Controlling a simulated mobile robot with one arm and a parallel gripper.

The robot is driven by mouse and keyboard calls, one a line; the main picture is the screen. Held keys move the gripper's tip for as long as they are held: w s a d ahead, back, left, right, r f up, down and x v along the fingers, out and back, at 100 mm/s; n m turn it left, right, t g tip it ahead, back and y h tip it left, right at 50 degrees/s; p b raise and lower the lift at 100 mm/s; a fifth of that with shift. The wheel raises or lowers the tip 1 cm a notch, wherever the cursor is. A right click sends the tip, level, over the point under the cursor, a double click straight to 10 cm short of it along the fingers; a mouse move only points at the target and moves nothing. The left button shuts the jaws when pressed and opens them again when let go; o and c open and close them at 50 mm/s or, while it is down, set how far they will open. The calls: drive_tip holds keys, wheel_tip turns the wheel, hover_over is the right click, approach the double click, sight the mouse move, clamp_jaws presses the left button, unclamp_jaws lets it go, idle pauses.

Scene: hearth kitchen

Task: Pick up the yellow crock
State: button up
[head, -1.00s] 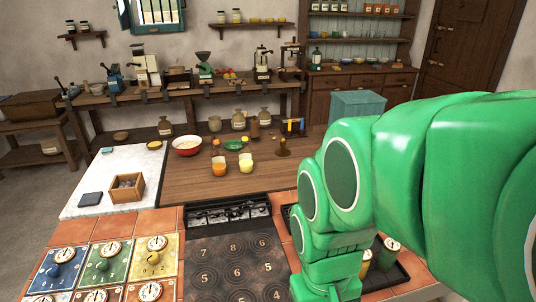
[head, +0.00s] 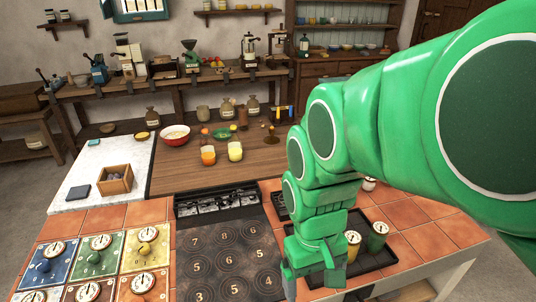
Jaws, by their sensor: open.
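The yellow crock (head: 352,247) stands upright on a dark tray (head: 390,258) at the right of the tiled counter, with a pale top. A green crock (head: 377,236) stands beside it on the right. My gripper (head: 313,278) points down, open, just left of the yellow crock and over the area between the cooktop and the tray. It looks empty. My gripper and arm hide the left part of the tray; whether the gripper touches the crock cannot be told.
The dark cooktop (head: 228,262) with numbered rings lies left of my gripper. Dials on coloured tiles (head: 98,262) are at the far left. Orange (head: 208,156) and yellow (head: 235,151) cups and a red bowl (head: 175,136) stand on the wooden counter behind. Bare tiles surround the tray's right side.

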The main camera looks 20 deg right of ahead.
drive_tip(key=w+d+f+n, duration=0.1)
drive_tip(key=w+d+f, duration=0.3)
drive_tip(key=w+d, duration=0.7)
drive_tip(key=t, duration=0.2)
hover_over(353, 236)
wheel_tip(353, 236, down, 8)
drive_tip(key=shift+d+f, duration=0.15)
drive_tip(key=shift+f, duration=0.05)
drive_tip(key=shift+d+f, duration=0.25)
drive_tip(key=shift+f, duration=0.15)
drive_tip(key=shift+a+f, duration=0.25)
drive_tip(key=shift+f, duration=1.6)
drive_tip(key=shift+a+f, duration=0.2)
drive_tip(key=shift+f, duration=1.65)
drive_tip(key=shift+c, duration=0.2)
drive_tip(key=c, duration=1.4)
drive_tip(key=shift+r, duration=0.1)
